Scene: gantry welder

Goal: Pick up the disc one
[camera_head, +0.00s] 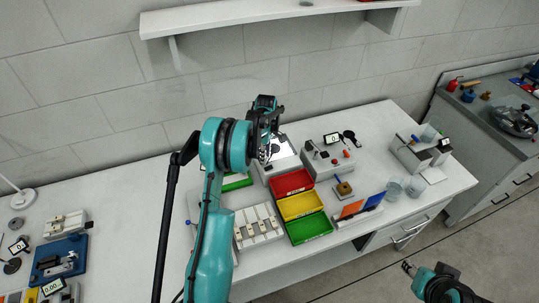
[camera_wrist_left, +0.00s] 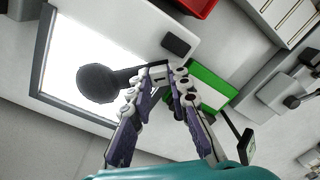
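No object that I can clearly identify as disc one shows. In the left wrist view a dark round-headed thing (camera_wrist_left: 98,82) with a short neck lies in front of a bright white panel (camera_wrist_left: 75,45); its neck reaches towards my left fingertips. My left gripper (camera_wrist_left: 168,72) has its fingertips close together there, and I cannot tell whether they touch or hold anything. In the head view my left gripper (camera_head: 266,150) hangs over the bright panel (camera_head: 283,153) at the back of the bench, hiding part of it. My right gripper (camera_head: 407,267) is over the floor, away from the bench.
Red (camera_head: 291,183), yellow (camera_head: 300,205) and green (camera_head: 309,228) bins stand right of my left arm. A grey box with a display (camera_head: 333,138) and several clear cups stand farther right. A blue fixture (camera_head: 58,258) is at left. A shelf (camera_head: 230,14) hangs above.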

